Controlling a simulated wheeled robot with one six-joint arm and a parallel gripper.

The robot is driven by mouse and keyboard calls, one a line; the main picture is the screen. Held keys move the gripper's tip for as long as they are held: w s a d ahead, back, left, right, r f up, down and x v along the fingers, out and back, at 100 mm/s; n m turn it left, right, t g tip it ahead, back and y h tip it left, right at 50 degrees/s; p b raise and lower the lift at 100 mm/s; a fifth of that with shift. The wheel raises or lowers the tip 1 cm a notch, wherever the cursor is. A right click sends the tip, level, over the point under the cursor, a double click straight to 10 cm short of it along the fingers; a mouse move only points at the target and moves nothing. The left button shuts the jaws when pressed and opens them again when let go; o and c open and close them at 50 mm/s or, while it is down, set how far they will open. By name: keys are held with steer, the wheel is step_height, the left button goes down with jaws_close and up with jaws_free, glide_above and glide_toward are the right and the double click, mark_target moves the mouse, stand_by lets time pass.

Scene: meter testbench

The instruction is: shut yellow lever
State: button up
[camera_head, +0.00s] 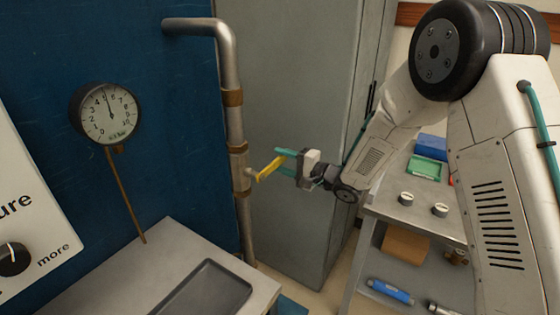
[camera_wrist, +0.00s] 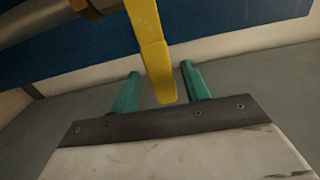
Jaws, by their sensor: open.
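The yellow lever (camera_head: 270,168) sticks out from a valve on the vertical pipe (camera_head: 240,180) and points right toward my gripper. In the wrist view the lever (camera_wrist: 152,55) comes down from the top, and its free end lies between my two green fingers. My gripper (camera_head: 280,164) is open around the lever's end. In the wrist view, gaps show between the lever and both fingertips of my gripper (camera_wrist: 160,82). The valve body is mostly out of the wrist view.
A round gauge (camera_head: 107,112) hangs on the blue wall left of the pipe. A grey cabinet (camera_head: 295,90) stands close behind my gripper. A bench with a dark tray (camera_head: 205,290) is in front, and a shelf cart (camera_head: 425,208) is at the right.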

steer(key=v, duration=0.6)
steer(key=shift+s+d, duration=0.2)
steer(key=shift+d, duration=0.1)
